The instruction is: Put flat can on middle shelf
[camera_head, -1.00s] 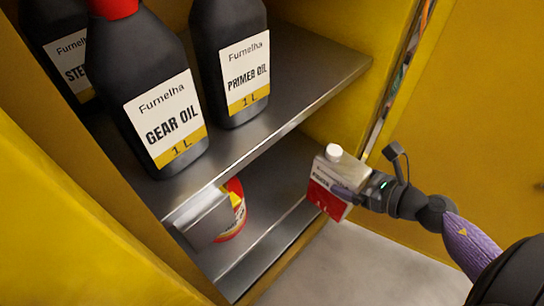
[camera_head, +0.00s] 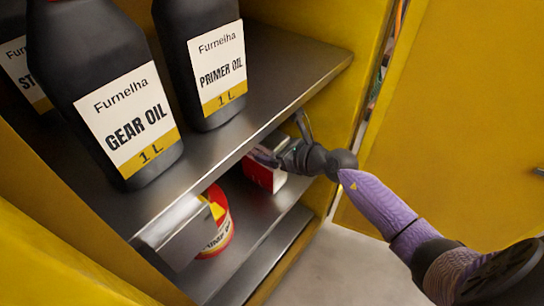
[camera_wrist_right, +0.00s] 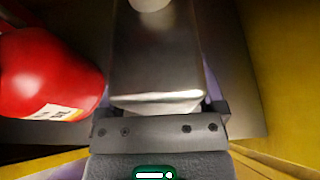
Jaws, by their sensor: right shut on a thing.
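The flat can (camera_head: 263,173) has a red and white side. In the right wrist view the flat can (camera_wrist_right: 158,60) shows a bare metal face and a pale cap at the top edge. My right gripper (camera_head: 268,157) is shut on it and has it inside the cabinet, below the upper shelf (camera_head: 245,135) that bears the bottles. The shelf below (camera_head: 248,210) is under the can. I cannot tell whether the can touches it. The upper shelf hides the can's top in the head view. My left gripper is not in view.
A red and yellow round tin (camera_head: 218,225) stands on the lower shelf, left of the can. A grey metal box (camera_head: 175,230) is at the front left. Black bottles of gear oil (camera_head: 100,90) and primer oil (camera_head: 205,70) stand above. The yellow cabinet wall (camera_head: 340,110) is close on the right.

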